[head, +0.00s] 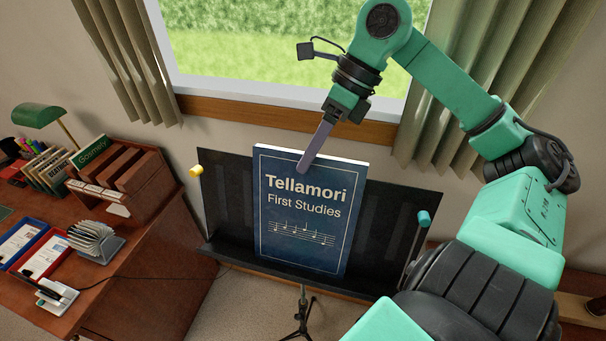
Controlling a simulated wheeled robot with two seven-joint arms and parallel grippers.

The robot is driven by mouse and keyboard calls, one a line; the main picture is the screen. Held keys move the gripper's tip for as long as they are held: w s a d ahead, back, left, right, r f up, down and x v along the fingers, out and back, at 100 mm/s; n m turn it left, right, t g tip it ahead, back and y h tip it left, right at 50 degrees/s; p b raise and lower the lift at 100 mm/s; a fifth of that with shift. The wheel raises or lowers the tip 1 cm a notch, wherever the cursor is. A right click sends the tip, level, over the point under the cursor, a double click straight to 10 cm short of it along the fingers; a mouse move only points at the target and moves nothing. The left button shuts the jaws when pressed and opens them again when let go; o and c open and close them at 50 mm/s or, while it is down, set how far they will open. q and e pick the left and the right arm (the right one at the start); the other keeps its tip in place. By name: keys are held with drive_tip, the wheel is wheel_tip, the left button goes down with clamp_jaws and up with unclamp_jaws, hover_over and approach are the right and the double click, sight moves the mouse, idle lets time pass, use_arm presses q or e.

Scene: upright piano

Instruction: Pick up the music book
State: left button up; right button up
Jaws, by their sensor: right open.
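The music book (302,225) is dark blue, titled "Tellamori First Studies", and stands upright on the black music stand (378,240). My right gripper (303,168) comes down from above at the book's top edge. One long grey finger shows in front of the cover's upper part; the other finger is hidden or cannot be told apart from it. The gripper is open. Whether the finger touches the cover cannot be told. My left gripper is not in view.
A wooden desk (160,255) at the left carries a file rack, a green lamp (38,116), a card holder (95,240) and trays. A window with a wooden sill (235,112) and curtains lies behind the stand. Carpet shows below.

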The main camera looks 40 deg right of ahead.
drive_tip(key=shift+a+f, duration=0.1)
drive_tip(key=shift+f, duration=0.05)
idle(0.3)
clamp_jaws()
idle(1.3)
